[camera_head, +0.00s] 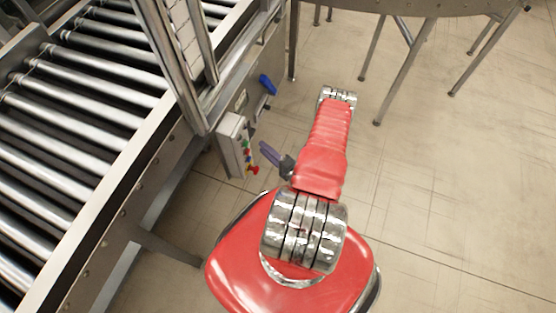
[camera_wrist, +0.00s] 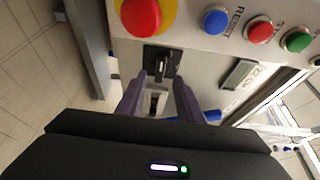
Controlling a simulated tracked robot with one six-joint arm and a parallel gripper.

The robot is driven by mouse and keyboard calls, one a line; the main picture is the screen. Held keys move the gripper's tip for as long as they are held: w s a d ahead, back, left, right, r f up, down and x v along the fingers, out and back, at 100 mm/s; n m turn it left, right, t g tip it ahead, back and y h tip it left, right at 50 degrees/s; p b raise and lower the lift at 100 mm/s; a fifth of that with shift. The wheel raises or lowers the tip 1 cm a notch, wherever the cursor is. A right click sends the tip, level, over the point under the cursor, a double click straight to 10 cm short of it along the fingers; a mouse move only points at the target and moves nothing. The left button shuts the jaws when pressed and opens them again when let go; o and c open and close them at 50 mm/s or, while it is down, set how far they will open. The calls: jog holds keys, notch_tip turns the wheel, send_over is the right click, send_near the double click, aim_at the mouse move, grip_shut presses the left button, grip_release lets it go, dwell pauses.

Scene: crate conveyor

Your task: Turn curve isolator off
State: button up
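A black rotary switch (camera_wrist: 161,60) with a protruding handle sits on a grey panel, below a red mushroom button in the wrist view. Whether it is the curve isolator I cannot tell; no readable label names it. My gripper (camera_wrist: 161,84) has two purple fingers standing apart, with the switch handle ahead of and between their tips. I cannot tell whether either finger touches the handle. In the head view my gripper (camera_head: 268,153) is low, just right of the grey control box (camera_head: 231,143). The switch is not clearly visible there.
The red mushroom button (camera_wrist: 141,15) on yellow, a blue button (camera_wrist: 215,20), a red button (camera_wrist: 259,31) and a green button (camera_wrist: 297,40) are close by. A blue part (camera_head: 267,84) projects from the conveyor frame. The roller conveyor (camera_head: 85,95) fills the left; open floor (camera_head: 460,190) lies right.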

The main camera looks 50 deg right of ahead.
jog(key=s, duration=0.7)
jog(key=shift+a, duration=0.15)
dwell(0.7)
dwell(0.3)
